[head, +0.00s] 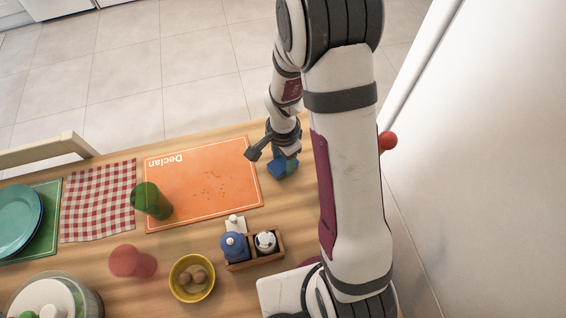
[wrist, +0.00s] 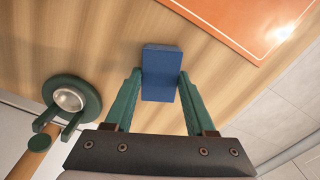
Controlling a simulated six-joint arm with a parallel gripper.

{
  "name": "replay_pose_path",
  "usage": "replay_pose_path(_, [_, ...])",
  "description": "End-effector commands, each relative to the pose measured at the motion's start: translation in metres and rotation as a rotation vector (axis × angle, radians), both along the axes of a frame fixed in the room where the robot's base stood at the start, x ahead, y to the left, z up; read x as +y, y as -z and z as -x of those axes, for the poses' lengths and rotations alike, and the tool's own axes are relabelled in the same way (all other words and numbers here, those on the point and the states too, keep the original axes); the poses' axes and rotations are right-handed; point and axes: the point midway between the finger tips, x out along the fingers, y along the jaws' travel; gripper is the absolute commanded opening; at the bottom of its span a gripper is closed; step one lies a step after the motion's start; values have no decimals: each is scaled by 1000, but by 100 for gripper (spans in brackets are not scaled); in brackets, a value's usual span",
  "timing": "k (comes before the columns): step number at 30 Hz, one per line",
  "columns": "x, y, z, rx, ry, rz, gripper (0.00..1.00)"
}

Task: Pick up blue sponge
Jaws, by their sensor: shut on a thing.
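The blue sponge (wrist: 160,72) is a small blue block in the wrist view, over the wooden table near the orange mat. My gripper (wrist: 161,76) has its two green fingers shut on the sponge's long sides, near their tips. In the head view my gripper (head: 283,159) points down just right of the mat, and the sponge (head: 276,170) shows below it. The arm hides part of the area around it. I cannot tell whether the sponge touches the table or is slightly above it.
The orange mat (head: 200,185) lies left of my gripper. A wooden caddy (head: 256,262) with small containers, a yellow bowl (head: 192,278) and a green cup (head: 152,201) stand nearby. A round green object with a silver dome (wrist: 68,99) is left of the fingers in the wrist view.

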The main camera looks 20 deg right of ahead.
Motion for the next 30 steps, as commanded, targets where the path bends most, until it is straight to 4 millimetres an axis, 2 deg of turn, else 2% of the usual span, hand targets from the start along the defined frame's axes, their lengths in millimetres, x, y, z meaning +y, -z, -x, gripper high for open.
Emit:
replay_pose_path(1, [0,0,0,0,0,0,21])
replay_pose_path(4, [0,0,0,0,0,0,3])
replay_pose_path(5, [0,0,0,0,0,0,0])
replay_pose_path(11, [0,-4,0,-1,0,0,0])
replay_pose_path(14, [0,-23,-2,-6,0,0,0])
replay_pose_path(18, [0,-62,-2,-8,0,0,0])
replay_pose_path(21, [0,-84,-1,-5,0,-1,0])
replay_pose_path(25, [0,-98,-1,-3,0,-1,0])
replay_pose_path(30, [0,-100,0,0,0,-1,0])
